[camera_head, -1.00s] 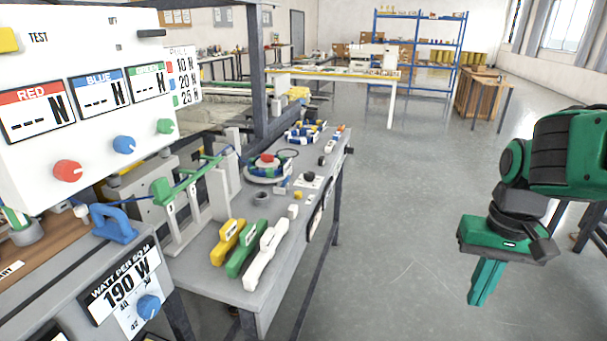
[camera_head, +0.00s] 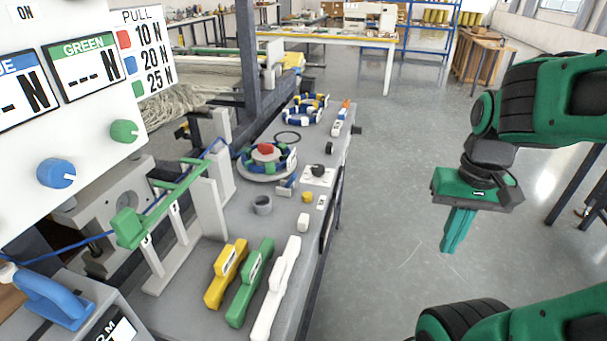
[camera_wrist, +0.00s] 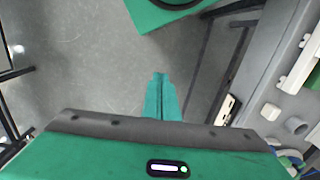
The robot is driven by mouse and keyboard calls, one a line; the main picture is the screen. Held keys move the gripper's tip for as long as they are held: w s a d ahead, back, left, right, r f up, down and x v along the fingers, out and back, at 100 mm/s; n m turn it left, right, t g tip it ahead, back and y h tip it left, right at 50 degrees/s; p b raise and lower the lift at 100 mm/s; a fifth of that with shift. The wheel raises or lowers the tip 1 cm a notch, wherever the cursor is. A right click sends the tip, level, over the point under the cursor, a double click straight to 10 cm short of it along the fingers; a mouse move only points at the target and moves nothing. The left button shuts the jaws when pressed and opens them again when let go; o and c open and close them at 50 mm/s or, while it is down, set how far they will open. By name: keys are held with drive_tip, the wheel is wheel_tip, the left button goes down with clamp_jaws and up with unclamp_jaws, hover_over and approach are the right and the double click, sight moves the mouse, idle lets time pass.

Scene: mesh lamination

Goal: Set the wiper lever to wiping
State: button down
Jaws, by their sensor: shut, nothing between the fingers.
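I cannot tell for certain which part is the wiper lever. A green bar with a green block end (camera_head: 130,228) runs across white uprights at the left of the grey bench (camera_head: 190,318). A blue handle (camera_head: 50,300) stands at the lower left, and a small white box with a black knob (camera_head: 318,171) sits near the bench's right edge. My gripper (camera_head: 449,249) is shut and empty, pointing down over open floor to the right of the bench. Its closed fingers (camera_wrist: 160,78) also show in the wrist view, apart from the bench.
Yellow (camera_head: 227,273), green (camera_head: 250,282) and white (camera_head: 276,287) handled pieces lie at the bench's near end. A grey ring cup (camera_head: 262,205) and a round fixture with a red top (camera_head: 266,160) stand behind. A dark post (camera_head: 247,70) rises beyond.

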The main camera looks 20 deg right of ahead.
drive_tip(key=m+t+y, duration=0.5)
drive_tip(key=m+y, duration=0.2)
drive_tip(key=m, duration=1.1)
approach(290, 182)
drive_tip(key=shift+s+d+r, duration=0.2)
drive_tip(key=shift+s+d, duration=0.05)
drive_tip(key=shift+d, duration=0.45)
drive_tip(key=shift+s+d+r, duration=0.25)
drive_tip(key=shift+d, duration=0.5)
drive_tip(key=shift+s+d+r, duration=0.2)
drive_tip(key=shift+s+d, duration=0.05)
drive_tip(key=shift+d, duration=0.45)
drive_tip(key=x, duration=1)
